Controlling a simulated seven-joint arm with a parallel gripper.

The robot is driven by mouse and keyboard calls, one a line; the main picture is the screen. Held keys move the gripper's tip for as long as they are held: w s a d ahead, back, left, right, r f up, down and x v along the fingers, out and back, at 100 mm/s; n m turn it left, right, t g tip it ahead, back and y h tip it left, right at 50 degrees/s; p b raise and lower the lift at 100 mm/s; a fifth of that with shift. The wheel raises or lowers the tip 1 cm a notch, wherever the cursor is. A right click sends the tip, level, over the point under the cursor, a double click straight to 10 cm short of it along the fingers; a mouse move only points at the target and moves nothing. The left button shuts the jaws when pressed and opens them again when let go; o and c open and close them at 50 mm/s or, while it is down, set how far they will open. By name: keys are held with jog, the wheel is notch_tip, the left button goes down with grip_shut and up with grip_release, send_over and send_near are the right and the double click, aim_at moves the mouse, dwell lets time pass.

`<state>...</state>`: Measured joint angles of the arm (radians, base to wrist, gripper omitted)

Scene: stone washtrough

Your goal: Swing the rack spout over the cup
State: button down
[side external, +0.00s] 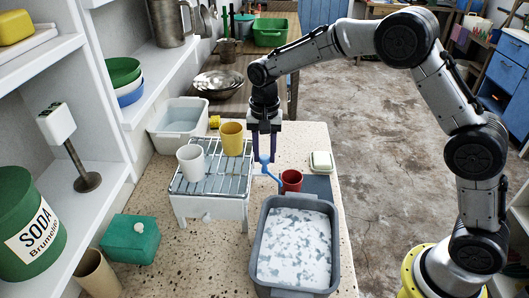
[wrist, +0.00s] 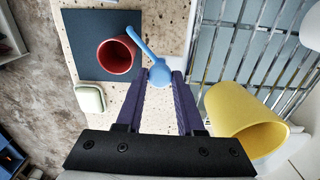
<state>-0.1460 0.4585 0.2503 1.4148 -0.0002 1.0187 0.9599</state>
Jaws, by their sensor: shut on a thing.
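The dish rack (side external: 210,180) is a wire grid on a white tray, on the speckled stone counter. A blue spout (side external: 268,167) is at its right side; in the wrist view it (wrist: 160,74) has a round end and a thin arm. The red cup (side external: 291,180) stands on a dark mat (side external: 318,186), right of the spout; it also shows in the wrist view (wrist: 117,56). The spout's thin tip appears beside the cup's rim; its height over the cup is hard to tell. My gripper (wrist: 162,77) is shut on the spout's round end, its fingers pointing down in the side view.
A white cup (side external: 191,163) and a yellow cup (side external: 232,139) stand on the rack, the yellow one close to my gripper. A grey basin (side external: 264,240) of foamy water is in front of the red cup. A soap dish (side external: 320,161) lies behind the mat. A pale tub (side external: 178,117) stands behind the rack.

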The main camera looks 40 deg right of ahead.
jog(key=n, duration=0.4)
jog(key=shift+r+n, duration=0.1)
jog(key=shift+n, duration=2.5)
jog(key=c, duration=0.8)
grip_release()
notch_tip(320, 180, up, 14)
jog(key=shift+d, duration=0.1)
